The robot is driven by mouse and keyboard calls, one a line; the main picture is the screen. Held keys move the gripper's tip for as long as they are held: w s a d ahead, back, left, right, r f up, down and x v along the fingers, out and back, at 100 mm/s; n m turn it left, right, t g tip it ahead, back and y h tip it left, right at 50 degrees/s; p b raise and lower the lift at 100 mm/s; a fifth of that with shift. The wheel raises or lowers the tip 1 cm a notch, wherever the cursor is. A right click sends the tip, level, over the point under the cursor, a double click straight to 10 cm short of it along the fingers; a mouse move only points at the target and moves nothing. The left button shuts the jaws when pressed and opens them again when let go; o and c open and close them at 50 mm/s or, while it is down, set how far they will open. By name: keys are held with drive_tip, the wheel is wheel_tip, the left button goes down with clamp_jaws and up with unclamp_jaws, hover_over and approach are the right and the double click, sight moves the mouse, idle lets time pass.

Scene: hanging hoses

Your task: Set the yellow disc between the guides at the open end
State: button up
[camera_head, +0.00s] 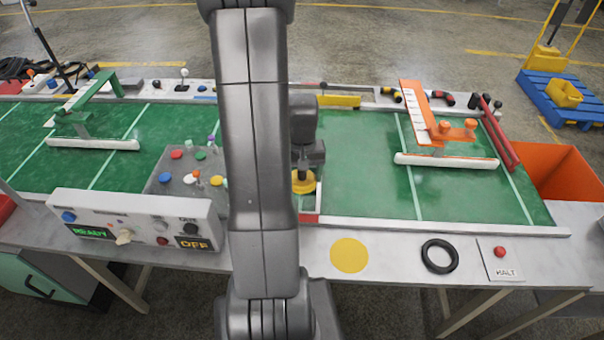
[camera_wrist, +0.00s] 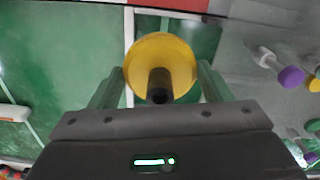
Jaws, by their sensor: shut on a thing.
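A yellow disc (camera_head: 303,185) with a black knob is under my gripper (camera_head: 305,170) in the head view, low over the board beside a white strip. In the wrist view the disc (camera_wrist: 165,50) sits between the two fingers of my gripper (camera_wrist: 161,72), one on each side, and the jaws are shut on it. Part of its near side is hidden. Whether it touches the board I cannot tell. A flat yellow circle (camera_head: 349,255) lies on the grey front ledge. Which strips are the guides I cannot tell; my arm hides part of the board.
A control box (camera_head: 135,219) and a grey panel with colored pegs (camera_head: 165,183) stand left. An orange-and-white fixture (camera_head: 432,125) stands right, a green one (camera_head: 85,115) left. A black ring (camera_head: 440,256) and a red button (camera_head: 499,252) are on the front ledge. The right-middle green board is clear.

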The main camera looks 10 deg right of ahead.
drive_tip(key=shift+f+b, duration=2.75)
drive_tip(key=shift+f, duration=0.45)
drive_tip(key=shift+f+b, duration=0.45)
drive_tip(key=shift+f, duration=0.05)
drive_tip(key=shift+f, duration=0.15)
